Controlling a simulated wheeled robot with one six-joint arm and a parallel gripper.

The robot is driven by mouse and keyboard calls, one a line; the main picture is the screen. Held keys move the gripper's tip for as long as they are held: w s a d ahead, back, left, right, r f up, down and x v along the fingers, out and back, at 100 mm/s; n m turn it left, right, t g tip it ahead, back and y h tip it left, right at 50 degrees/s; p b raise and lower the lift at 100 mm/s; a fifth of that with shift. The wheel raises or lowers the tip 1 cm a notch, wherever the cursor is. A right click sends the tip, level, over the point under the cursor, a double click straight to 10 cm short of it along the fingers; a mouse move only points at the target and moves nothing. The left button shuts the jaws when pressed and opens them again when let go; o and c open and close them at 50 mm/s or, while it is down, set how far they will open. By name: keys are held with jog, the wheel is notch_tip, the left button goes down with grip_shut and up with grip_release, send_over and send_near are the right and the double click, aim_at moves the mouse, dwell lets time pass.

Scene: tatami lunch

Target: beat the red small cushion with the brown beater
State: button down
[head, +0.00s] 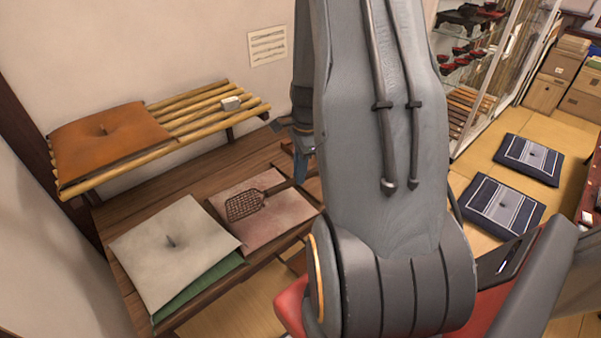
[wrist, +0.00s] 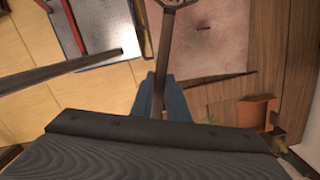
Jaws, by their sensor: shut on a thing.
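The red small cushion (head: 283,212) is a faded pinkish square lying on the dark wooden bench. It also shows in the wrist view (wrist: 215,45). The brown beater (head: 245,204) has a lattice head, which lies over the cushion in the head view; I cannot tell whether it touches. My gripper (head: 301,165) is partly hidden behind my arm, just beyond the cushion. In the wrist view, its blue fingers (wrist: 166,98) are shut on the beater's handle (wrist: 163,60), and the head runs out of the top of the picture.
A pale cushion (head: 165,240) with a green one (head: 205,285) under it is at the bench's left. An orange-brown cushion (head: 105,138) and a small white block (head: 231,103) are on a bamboo shelf (head: 190,125) behind. Navy striped cushions (head: 503,207) lie on the tatami at right.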

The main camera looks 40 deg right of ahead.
notch_tip(320, 180, down, 9)
jog(key=b, duration=0.5)
notch_tip(320, 180, up, 9)
jog(key=p, duration=0.5)
